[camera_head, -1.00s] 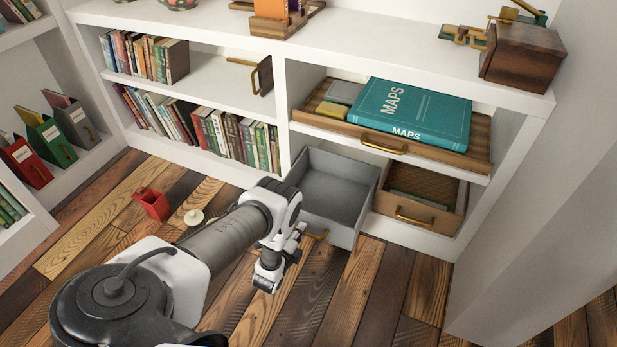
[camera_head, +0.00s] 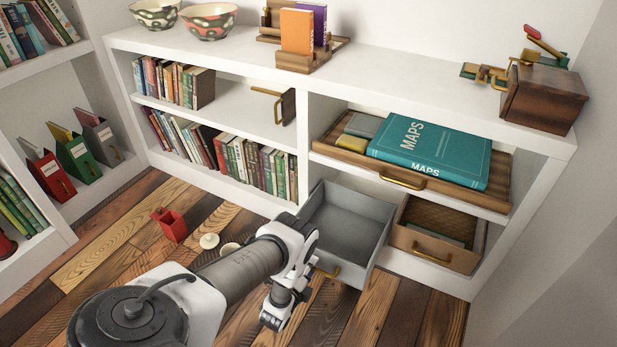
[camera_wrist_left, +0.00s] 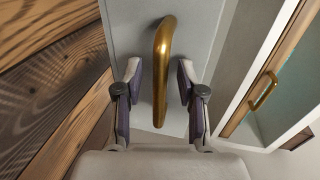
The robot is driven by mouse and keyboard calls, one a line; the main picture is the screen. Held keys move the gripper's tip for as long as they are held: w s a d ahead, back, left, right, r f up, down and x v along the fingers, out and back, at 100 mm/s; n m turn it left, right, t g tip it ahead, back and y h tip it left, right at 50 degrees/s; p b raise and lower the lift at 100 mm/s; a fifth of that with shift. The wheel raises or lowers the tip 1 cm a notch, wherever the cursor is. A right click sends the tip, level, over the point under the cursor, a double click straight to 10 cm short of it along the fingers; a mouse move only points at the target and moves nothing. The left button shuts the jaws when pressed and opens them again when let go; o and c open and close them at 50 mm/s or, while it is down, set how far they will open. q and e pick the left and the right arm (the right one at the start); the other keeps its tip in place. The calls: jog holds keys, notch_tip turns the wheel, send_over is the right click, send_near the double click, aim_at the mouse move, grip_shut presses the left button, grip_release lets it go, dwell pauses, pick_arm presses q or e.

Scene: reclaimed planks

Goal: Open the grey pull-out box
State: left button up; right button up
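The grey pull-out box (camera_head: 345,222) stands well out of the lower shelf in the head view, with its empty inside showing. Its brass handle (camera_head: 328,272) is on the front, partly hidden by my left arm. In the left wrist view the handle (camera_wrist_left: 163,75) stands upright against the grey front (camera_wrist_left: 205,30). My left gripper (camera_wrist_left: 160,85) is open, with one finger on each side of the handle and a gap on both sides. In the head view my left gripper (camera_head: 276,312) is just in front of the box. My right gripper is not in view.
A wooden drawer (camera_head: 436,245) sits right of the grey box. A wooden tray (camera_head: 365,158) with a teal maps book (camera_head: 430,150) is above. A red container (camera_head: 172,226) and pale round pieces (camera_head: 209,241) lie on the plank floor left of my arm.

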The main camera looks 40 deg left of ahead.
pick_arm(q)
jog(key=v, duration=1.2)
